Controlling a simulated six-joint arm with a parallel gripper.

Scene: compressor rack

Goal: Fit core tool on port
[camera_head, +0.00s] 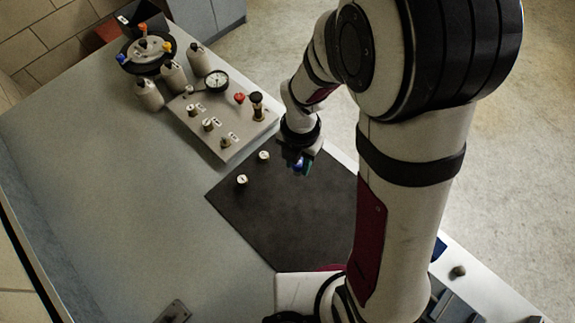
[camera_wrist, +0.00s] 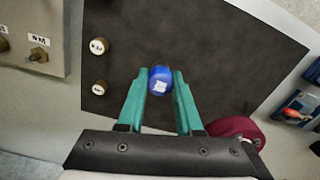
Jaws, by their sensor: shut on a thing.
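My gripper (camera_wrist: 161,85) has teal fingers, closed on a round blue piece with a small white patch, taken to be the core tool (camera_wrist: 161,78). In the head view my gripper (camera_head: 303,163) hangs above the dark mat, and the blue tool (camera_head: 298,164) shows at its tip. The tool's lower part is hidden. The grey panel (camera_head: 232,154) stands left of the gripper and carries several labelled brass ports, among them this front port (camera_head: 226,143). In the wrist view a brass port (camera_wrist: 38,54) shows at left, apart from the tool.
Two pale caps (camera_head: 242,180) (camera_head: 264,156) lie on the dark mat (camera_head: 285,215). The panel also bears a gauge (camera_head: 216,81), a red knob (camera_head: 239,98) and a black-and-brass valve (camera_head: 257,106). White bottles (camera_head: 150,96) stand behind. The bench's left side is clear.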

